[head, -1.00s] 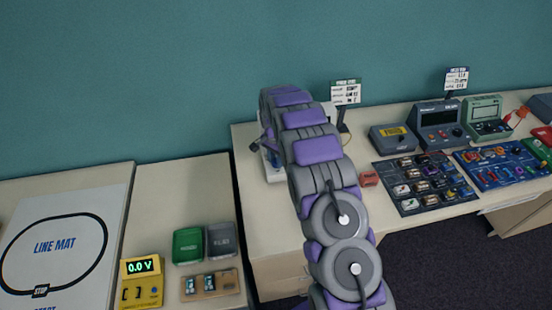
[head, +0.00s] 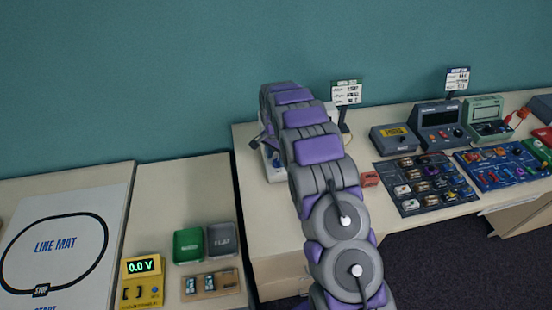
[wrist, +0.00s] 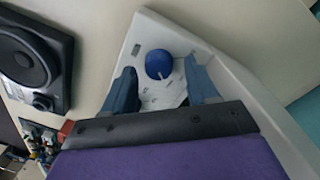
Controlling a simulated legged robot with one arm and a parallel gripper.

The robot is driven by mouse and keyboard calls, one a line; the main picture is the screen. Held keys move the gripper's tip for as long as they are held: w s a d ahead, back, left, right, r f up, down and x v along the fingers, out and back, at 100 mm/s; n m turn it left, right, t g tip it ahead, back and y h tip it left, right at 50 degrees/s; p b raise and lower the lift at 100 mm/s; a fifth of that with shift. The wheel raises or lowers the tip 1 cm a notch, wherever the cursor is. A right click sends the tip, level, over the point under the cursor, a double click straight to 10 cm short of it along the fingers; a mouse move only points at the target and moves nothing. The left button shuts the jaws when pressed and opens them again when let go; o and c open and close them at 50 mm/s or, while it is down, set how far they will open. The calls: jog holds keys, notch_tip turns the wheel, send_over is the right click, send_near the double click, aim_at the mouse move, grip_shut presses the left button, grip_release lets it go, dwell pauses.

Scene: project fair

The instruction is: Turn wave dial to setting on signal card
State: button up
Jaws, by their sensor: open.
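A blue round dial (wrist: 158,64) with a white pointer mark sits on a white panel (wrist: 140,40) in the wrist view. My gripper (wrist: 165,85) is open, with one finger to each side of the dial and a little short of it; I cannot tell whether either finger touches it. In the head view my arm hides most of the white device (head: 270,160) and the dial's face. A small printed card (head: 346,92) with a green header stands behind my arm; its text is too small to read. Another card (head: 457,78) with a blue header stands farther right.
A black speaker-like unit (wrist: 35,60) lies to the left in the wrist view. A small red block (head: 370,179), dark component boards (head: 425,183) and grey instruments (head: 440,122) stand to the right. A yellow meter (head: 143,280) reading 0.0 V is on the left table.

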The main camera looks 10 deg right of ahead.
aim_at(275, 160)
notch_tip(275, 160, up, 16)
jog(key=p, duration=0.1)
jog(key=shift+w+a, duration=0.3)
jog(key=shift+w, duration=0.05)
jog(key=s+r+n+b, duration=0.1)
jog(key=s+r+n, duration=0.3)
jog(key=s, duration=0.8)
jog(key=s+r+n+b, duration=0.1)
jog(key=s+r, duration=0.5)
jog(key=s, duration=0.7)
jog(key=s+f+n+b, duration=0.1)
jog(key=s+f+n, duration=0.1)
jog(key=s, duration=1.1)
jog(key=s+f+n+g+b, duration=0.1)
jog(key=s+f+n, duration=0.2)
jog(key=s, duration=1)
jog(key=shift+d, duration=0.15)
